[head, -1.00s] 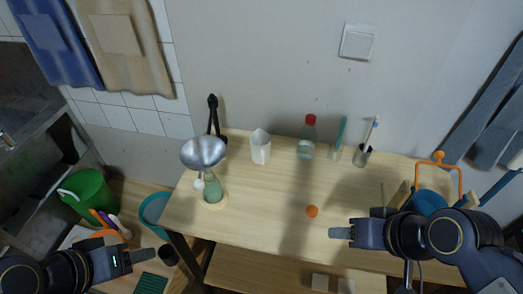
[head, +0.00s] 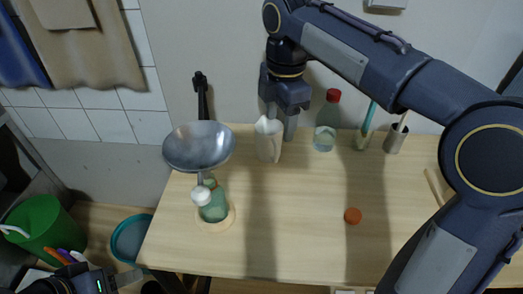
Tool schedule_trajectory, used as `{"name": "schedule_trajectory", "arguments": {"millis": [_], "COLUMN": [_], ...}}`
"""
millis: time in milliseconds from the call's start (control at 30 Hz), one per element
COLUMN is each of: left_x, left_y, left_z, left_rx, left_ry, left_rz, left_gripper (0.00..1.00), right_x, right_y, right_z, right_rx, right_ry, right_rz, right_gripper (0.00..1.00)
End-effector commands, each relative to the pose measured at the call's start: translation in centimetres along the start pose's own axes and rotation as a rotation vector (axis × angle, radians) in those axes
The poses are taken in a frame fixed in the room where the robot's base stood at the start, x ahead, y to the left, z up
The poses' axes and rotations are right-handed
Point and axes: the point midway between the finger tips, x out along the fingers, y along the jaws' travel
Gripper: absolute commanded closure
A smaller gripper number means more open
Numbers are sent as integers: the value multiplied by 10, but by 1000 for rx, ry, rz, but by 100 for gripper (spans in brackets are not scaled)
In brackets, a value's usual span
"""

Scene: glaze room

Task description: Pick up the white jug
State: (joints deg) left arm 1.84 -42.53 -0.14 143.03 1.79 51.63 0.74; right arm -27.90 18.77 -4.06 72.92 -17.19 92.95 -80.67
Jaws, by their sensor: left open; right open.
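The white jug (head: 268,143) stands upright at the back of the wooden table, near the wall. My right gripper (head: 281,122) points down over it with its fingers apart, one at the jug's left side near the rim and one at its right. Whether the fingers touch the jug I cannot tell. My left gripper (head: 128,278) is low at the left, beside the table, open and empty and partly cut off by the frame edge.
A metal funnel (head: 198,148) sits above a green bottle (head: 212,207) left of the jug. A red-capped bottle (head: 326,122) stands close on the right. A green bucket (head: 42,228) is on the floor.

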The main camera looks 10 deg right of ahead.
Motion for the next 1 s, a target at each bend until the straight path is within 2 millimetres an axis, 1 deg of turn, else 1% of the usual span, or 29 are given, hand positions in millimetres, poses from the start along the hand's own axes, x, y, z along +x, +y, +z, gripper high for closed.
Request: {"name": "schedule_trajectory", "arguments": {"millis": [167,300,400,567,667,833,900,1000], "left_x": [8,13,15,17,20,26,27,27], "left_y": [-4,-6,-7,-8,-9,-12,-12,-12], "left_z": [4,7,8,8,10,13,14,14], "left_rx": [0,0,0,0,0,0,0,0], "left_ry": [1,1,1,1,0,0,0,0], "left_rz": [0,0,0,0,0,0,0,0], "left_gripper": [49,49,49,49,49,49,49,49], "right_x": [24,49,61,71,83,110,116,120], "right_y": [3,2,3,3,4,4,4,5], "right_z": [-2,-2,-2,-2,-3,-5,-5,-5], "right_rx": [-28,-26,-25,-25,-25,-24,-24,-24], "right_ry": [-9,-8,-8,-7,-8,-7,-7,-6], "right_rz": [-7,-7,-6,-4,-6,-6,-5,-4], "right_gripper": [43,43,43,43,43,43,43,43]}}
